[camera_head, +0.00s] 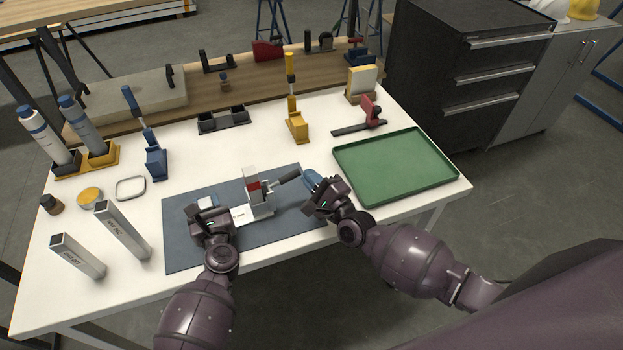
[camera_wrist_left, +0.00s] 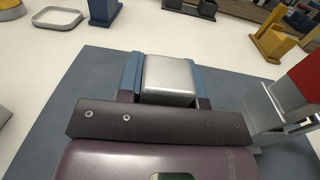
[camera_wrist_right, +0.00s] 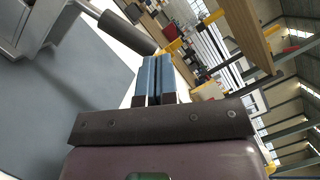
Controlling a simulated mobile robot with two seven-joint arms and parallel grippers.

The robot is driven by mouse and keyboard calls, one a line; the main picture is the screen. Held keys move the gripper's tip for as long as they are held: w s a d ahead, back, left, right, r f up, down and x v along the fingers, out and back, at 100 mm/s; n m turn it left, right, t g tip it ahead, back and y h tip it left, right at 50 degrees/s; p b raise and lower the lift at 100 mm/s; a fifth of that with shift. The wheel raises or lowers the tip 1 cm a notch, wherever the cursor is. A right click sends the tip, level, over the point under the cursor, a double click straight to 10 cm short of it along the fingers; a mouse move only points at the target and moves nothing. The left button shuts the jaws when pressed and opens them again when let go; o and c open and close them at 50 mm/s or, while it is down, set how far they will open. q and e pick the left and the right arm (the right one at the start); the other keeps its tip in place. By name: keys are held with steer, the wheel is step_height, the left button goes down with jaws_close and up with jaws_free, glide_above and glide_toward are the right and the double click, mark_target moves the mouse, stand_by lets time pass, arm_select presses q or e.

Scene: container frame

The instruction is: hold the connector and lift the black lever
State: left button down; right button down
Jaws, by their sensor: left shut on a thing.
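A metal fixture (camera_head: 261,206) with a red part stands on the blue-grey mat (camera_head: 185,247). Its black lever (camera_head: 290,176) sticks out to the upper right and also shows in the right wrist view (camera_wrist_right: 128,32). My left gripper (camera_head: 208,203) is shut on the silver connector (camera_wrist_left: 170,80), left of the fixture. A pale strip runs from there towards the fixture; the gripper hides where they join. My right gripper (camera_head: 311,181) is just right of the lever's end, apart from it. Its blue fingers (camera_wrist_right: 153,80) are together with nothing visible between them.
A green tray (camera_head: 395,165) lies right of my right gripper. The white tabletop between mat and stands is mostly clear.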

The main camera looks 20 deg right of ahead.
steer(key=shift+n, duration=0.5)
steer(key=r, duration=0.1)
steer(key=a+r, duration=0.1)
steer(key=r, duration=0.2)
steer(key=shift+a, duration=0.35)
steer(key=shift+s+f, duration=0.1)
steer(key=r+v, duration=0.1)
steer(key=v, duration=0.9)
steer(key=shift+d+f, duration=0.1)
steer(key=shift+f, duration=0.05)
